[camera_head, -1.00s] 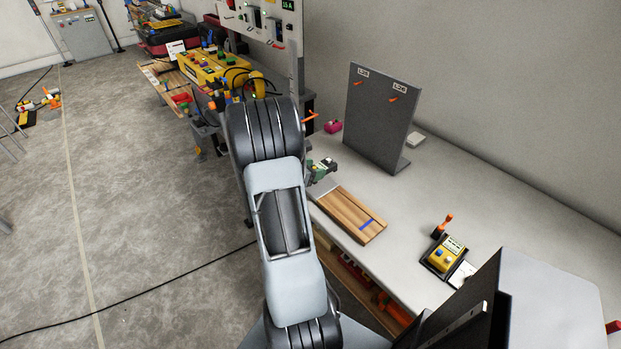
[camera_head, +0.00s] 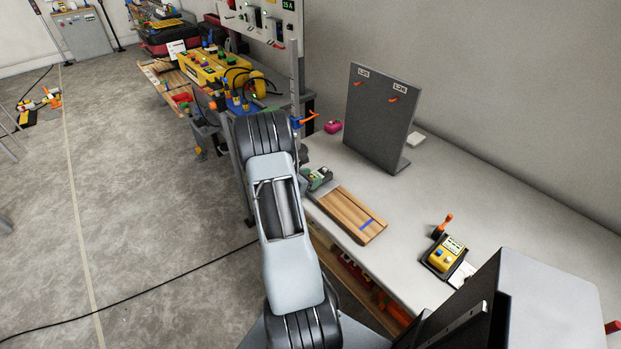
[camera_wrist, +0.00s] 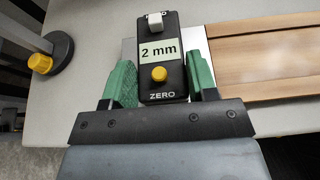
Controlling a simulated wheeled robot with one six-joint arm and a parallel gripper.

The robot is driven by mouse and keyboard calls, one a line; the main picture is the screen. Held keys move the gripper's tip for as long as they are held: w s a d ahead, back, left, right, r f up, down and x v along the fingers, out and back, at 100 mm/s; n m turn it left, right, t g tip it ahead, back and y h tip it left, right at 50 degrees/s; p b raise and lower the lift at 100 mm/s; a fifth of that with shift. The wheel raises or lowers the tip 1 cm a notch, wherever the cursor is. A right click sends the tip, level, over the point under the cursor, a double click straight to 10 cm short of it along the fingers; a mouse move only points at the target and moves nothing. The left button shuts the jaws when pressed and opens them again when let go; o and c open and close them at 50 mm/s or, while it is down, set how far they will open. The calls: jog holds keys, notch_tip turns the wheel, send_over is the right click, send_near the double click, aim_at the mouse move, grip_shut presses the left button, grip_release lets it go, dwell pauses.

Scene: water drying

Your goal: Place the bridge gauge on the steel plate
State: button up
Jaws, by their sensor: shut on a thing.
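The bridge gauge (camera_wrist: 160,95) is a black block with a "2 mm" label, a yellow button and the word ZERO. My gripper (camera_wrist: 161,66) is shut on it, with a green finger on each side. In the head view my gripper (camera_head: 318,179) is small and partly hidden by my arm. The steel plate (camera_wrist: 193,40) is a light grey sheet at the left end of a wooden board (camera_wrist: 262,68). The gauge covers much of the plate in the wrist view. I cannot tell whether the gauge touches it.
The wooden board with a blue mark (camera_head: 366,224) lies on the white bench. A grey upright panel (camera_head: 378,115) stands behind it. A yellow-topped box (camera_head: 444,257) sits to the right. A yellow knob on a dark round base (camera_wrist: 42,63) is left of my gripper. Bench between is clear.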

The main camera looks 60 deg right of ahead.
jog(key=shift+f, duration=0.1)
jog(key=o, duration=1.1)
jog(key=shift+c, duration=0.2)
jog(key=shift+r, duration=0.25)
jog(key=a+r+m+t+y, duration=0.2)
jog(key=a+r+m+y, duration=0.2)
jog(key=a, duration=1)
jog(key=a+r+m+t+y, duration=0.3)
jog(key=a+r, duration=0.4)
jog(key=a, duration=0.8)
jog(key=a+r+m+t+y, duration=0.2)
jog(key=a+r+m+y, duration=0.4)
jog(key=a, duration=0.8)
jog(key=shift+s+a+r+m+t, duration=0.3)
jog(key=shift+s+a+m, duration=0.1)
jog(key=shift+m, duration=0.2)
